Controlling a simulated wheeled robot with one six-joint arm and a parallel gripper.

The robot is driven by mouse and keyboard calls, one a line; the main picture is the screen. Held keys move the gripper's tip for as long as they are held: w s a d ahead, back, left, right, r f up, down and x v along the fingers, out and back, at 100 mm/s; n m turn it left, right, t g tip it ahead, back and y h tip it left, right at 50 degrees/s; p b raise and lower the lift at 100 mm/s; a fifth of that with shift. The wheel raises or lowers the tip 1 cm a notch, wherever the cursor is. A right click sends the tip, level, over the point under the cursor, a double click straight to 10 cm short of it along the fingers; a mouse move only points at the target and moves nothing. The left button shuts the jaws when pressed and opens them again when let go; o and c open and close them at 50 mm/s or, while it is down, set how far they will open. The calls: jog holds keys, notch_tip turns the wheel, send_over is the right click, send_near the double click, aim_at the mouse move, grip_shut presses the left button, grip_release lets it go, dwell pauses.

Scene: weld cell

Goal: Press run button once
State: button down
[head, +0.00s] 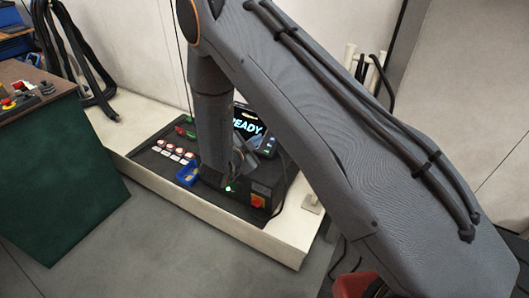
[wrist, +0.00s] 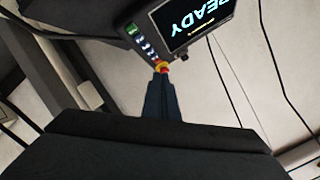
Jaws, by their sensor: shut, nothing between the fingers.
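A dark control console (head: 152,157) lies on a pale bench, with a row of red-and-white buttons (head: 173,150) and a small green light (head: 229,188). A pendant screen (head: 246,125) reading READY stands at its back. In the wrist view the screen (wrist: 190,20) appears upside down, beside a green button (wrist: 131,29), a row of pale keys (wrist: 147,47) and a red-and-yellow knob. No run label is readable. My gripper (wrist: 160,84) is shut and empty, its tips overlapping the knob in that view; contact cannot be told. My arm hides much of the console in the head view.
A green-sided cabinet (head: 62,180) stands at left, with open floor (head: 150,240) in front. Black cables hang by the wall.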

jog(key=shift+w+d+f+b, duration=0.4)
jog(key=shift+w+f+b, duration=0.15)
jog(key=shift+f+b, duration=0.65)
jog(key=shift+w+d+f+b, duration=0.35)
jog(key=shift+w+f+b, duration=0.4)
jog(key=shift+f, duration=0.65)
jog(key=shift+w+d+f+b, duration=0.4)
jog(key=shift+f+b, duration=0.8)
jog(key=shift+f, duration=0.1)
jog(key=shift+f, duration=0.15)
jog(key=shift+w+d+f, duration=0.15)
jog(key=shift+f, duration=0.15)
jog(key=shift+w+d+f+b, duration=0.1)
jog(key=shift+w+f+b, duration=0.05)
jog(key=shift+f+b, duration=0.25)
jog(key=shift+r, duration=0.1)
jog(key=shift+s+a+r+p, duration=0.2)
jog(key=shift+s+r+p, duration=0.1)
jog(key=shift+r+p, duration=0.4)
jog(key=shift+s+a+r+p, duration=0.2)
jog(key=shift+s+r+p, duration=0.1)
jog(key=shift+r+p, duration=0.4)
jog(key=shift+s+a+r+p, duration=0.3)
jog(key=shift+r+p, duration=0.25)
jog(key=shift+r, duration=0.25)
jog(key=shift+s+a+r+p, duration=0.15)
jog(key=shift+s+r+p, duration=0.2)
jog(key=shift+r+p, duration=0.35)
